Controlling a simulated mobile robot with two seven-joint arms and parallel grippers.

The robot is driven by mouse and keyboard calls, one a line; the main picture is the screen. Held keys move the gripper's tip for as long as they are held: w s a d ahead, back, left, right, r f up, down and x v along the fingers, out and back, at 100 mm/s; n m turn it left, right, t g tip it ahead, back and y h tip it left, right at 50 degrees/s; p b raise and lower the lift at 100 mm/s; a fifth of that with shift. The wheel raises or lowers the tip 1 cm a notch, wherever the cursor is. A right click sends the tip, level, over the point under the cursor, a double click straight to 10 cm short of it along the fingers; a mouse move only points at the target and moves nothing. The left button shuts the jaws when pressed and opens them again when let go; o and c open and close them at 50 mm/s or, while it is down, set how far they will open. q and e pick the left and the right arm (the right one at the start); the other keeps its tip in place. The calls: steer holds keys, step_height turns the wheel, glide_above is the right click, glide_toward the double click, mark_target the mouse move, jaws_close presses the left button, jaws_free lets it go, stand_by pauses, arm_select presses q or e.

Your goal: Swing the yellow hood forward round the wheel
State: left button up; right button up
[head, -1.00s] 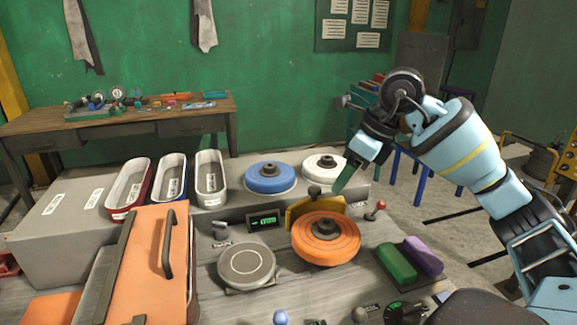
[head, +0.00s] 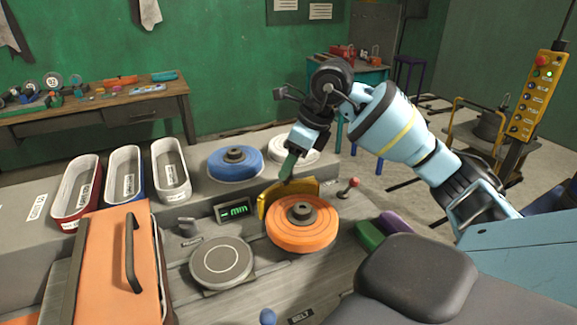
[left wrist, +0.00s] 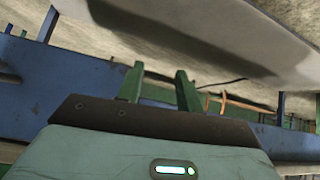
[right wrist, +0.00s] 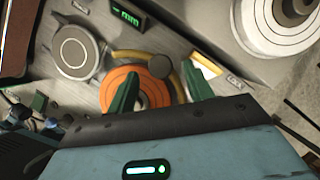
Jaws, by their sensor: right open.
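The yellow hood (head: 318,187) stands behind the orange wheel (head: 301,235), curving round its far side. My right gripper (head: 288,178) reaches down from above over the hood, its green fingertips close to the hood's top. In the right wrist view the fingers (right wrist: 160,88) are apart. A dark round knob (right wrist: 160,66) on the hood (right wrist: 126,55) shows between and just beyond the fingers. I cannot tell whether they touch it. The orange wheel (right wrist: 146,90) is partly hidden by a finger. My left gripper (left wrist: 158,82) shows only in the left wrist view, open and empty.
A blue wheel (head: 234,163) and a white wheel (head: 300,142) sit behind the hood. A red-knobbed lever (head: 348,188) stands right of it. A grey disc (head: 221,262) lies front left, near the orange cover (head: 114,262). Green and purple blocks lie at right.

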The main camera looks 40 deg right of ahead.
steer(key=shift+x, duration=1)
jaws_close()
